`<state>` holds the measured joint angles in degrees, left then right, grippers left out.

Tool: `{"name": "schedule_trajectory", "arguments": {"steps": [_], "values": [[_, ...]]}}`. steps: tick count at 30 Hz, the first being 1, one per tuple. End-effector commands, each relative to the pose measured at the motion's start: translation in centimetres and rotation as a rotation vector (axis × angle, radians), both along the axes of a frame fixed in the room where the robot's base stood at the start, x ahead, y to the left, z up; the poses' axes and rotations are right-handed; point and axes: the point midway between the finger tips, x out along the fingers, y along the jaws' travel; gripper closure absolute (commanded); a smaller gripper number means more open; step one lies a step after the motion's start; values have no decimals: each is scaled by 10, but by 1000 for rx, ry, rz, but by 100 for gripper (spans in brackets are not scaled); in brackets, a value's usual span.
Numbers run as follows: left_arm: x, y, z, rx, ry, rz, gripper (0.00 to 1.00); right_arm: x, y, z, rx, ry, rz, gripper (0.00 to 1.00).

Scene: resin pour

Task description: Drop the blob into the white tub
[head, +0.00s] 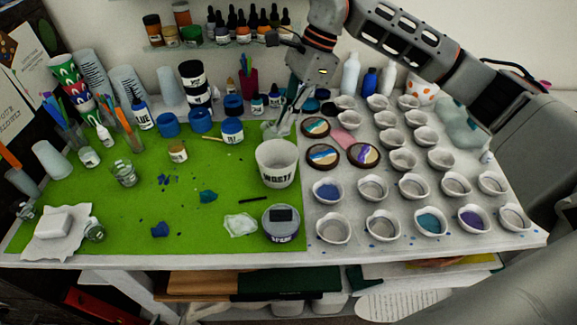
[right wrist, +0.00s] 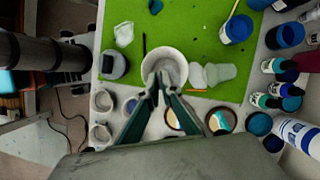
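The white tub (head: 278,166), lettered in black, stands upright on the right part of the green mat. It also shows in the right wrist view (right wrist: 150,64), with grey inside. My right gripper (head: 284,127) is just behind and above the tub in the head view. In the right wrist view its fingertips (right wrist: 162,84) come together over the tub; I see no blob clearly between them. A teal blob (head: 208,196), a dark blue blob (head: 160,229) and a clear blob (head: 240,225) lie on the mat. My left gripper is not in view.
Rows of small cups (head: 383,226) fill the right side. Round painted coasters (head: 363,155) lie right of the tub. A lidded jar (head: 281,222) stands in front of it. Paint bottles (head: 232,132) stand behind. The mat's middle is mostly free.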

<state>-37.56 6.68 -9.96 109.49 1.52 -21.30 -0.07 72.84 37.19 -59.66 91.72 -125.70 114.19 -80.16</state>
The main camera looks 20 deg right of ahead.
Motion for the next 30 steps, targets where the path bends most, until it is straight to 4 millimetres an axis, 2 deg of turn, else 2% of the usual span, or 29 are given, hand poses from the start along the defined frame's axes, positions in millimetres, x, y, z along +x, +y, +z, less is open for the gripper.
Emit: {"name": "schedule_trajectory", "arguments": {"steps": [8,19,30], "values": [[0,5,-1,9,1,-1,60,-1,0,-15,1,1,-3,100],[0,6,-1,12,1,-3,60,-1,0,-54,1,0,-3,100],[0,-1,0,-4,1,3,60,0,-1,-63,0,-2,-3,100]]}}
